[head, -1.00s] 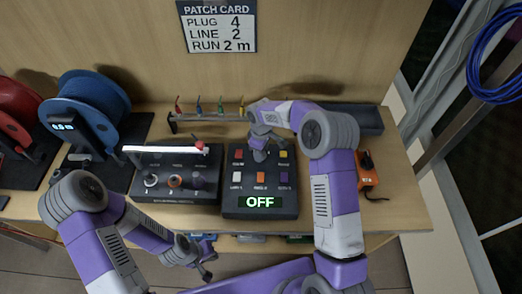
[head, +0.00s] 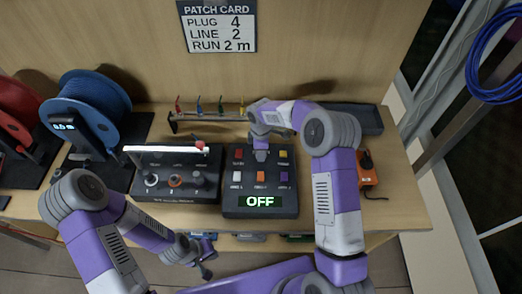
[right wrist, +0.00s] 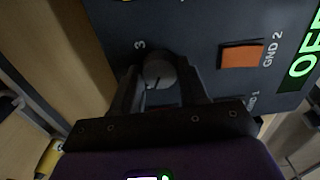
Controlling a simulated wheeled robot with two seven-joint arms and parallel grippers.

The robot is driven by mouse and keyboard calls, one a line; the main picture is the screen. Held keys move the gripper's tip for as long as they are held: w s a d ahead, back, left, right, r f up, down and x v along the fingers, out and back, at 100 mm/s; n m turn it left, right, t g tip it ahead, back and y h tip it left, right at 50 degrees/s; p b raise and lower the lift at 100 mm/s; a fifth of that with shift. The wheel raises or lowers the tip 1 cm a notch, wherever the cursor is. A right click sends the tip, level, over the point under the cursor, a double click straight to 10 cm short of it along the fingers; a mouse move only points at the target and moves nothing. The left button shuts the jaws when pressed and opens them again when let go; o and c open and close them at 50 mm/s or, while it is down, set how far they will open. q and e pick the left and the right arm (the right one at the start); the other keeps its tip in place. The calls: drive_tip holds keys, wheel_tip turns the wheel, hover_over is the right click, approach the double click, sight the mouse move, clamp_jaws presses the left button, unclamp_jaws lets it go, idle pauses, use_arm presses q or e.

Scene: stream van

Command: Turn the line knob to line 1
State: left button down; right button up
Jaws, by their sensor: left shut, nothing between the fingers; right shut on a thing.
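The dark control panel (head: 231,208) stands on the workbench, with coloured buttons and a green display reading OFF. My right gripper (head: 260,157) reaches down onto its upper middle. In the right wrist view, its fingers are shut on a round grey knob (right wrist: 158,72), one on each side. A "3" is printed beside the knob; the other position marks and the knob's setting are not clear. The gripper hides the knob in the head view. My left gripper (head: 202,266) is shut and empty, low in front of the bench.
A patch card (head: 220,27) on the back wall reads plug 4, line 2, run 2 m. A switch box (head: 145,190) with a white bar stands left of the panel. Blue (head: 92,105) and red (head: 15,115) reels are further left. An orange device (head: 367,175) lies to the right.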

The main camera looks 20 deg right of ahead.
drive_tip(key=o, duration=1)
drive_tip(key=shift+o, duration=0.2)
wheel_tip(320, 180, up, 8)
drive_tip(key=shift+f+p, duration=0.15)
drive_tip(key=shift+p, duration=0.2)
